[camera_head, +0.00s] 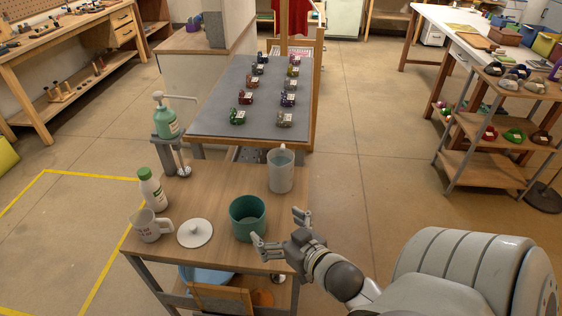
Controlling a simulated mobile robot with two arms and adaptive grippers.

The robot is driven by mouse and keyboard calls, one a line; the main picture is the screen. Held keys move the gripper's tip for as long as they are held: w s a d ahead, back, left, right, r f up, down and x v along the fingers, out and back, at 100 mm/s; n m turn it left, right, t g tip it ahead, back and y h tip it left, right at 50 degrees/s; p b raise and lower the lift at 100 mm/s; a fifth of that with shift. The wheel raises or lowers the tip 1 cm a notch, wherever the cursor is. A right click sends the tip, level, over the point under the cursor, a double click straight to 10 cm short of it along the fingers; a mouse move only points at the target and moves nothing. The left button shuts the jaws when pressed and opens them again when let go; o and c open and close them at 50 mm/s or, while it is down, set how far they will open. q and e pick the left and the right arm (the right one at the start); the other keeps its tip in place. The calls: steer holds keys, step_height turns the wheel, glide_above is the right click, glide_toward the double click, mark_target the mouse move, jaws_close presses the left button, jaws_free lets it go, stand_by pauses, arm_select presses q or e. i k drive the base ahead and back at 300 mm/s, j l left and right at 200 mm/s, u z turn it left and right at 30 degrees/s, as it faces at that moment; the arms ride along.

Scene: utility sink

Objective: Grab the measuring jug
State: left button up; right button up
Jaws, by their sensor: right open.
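A taller pale grey jug (281,171) with a handle stands upright near the table's right side. My right gripper (277,225) is open and empty at the table's right front. Its fingers point toward the green pot (247,223); I cannot tell whether one touches it. The pale grey jug is beyond the gripper, and the white jug is well to its left. My left gripper is not in view.
A white lid (195,233) lies between the white jug and the green pot. A green pump bottle (165,117) is at the back left. Bare tabletop lies in the middle.

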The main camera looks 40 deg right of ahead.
mark_target(280, 160)
steer(key=z, duration=1.3)
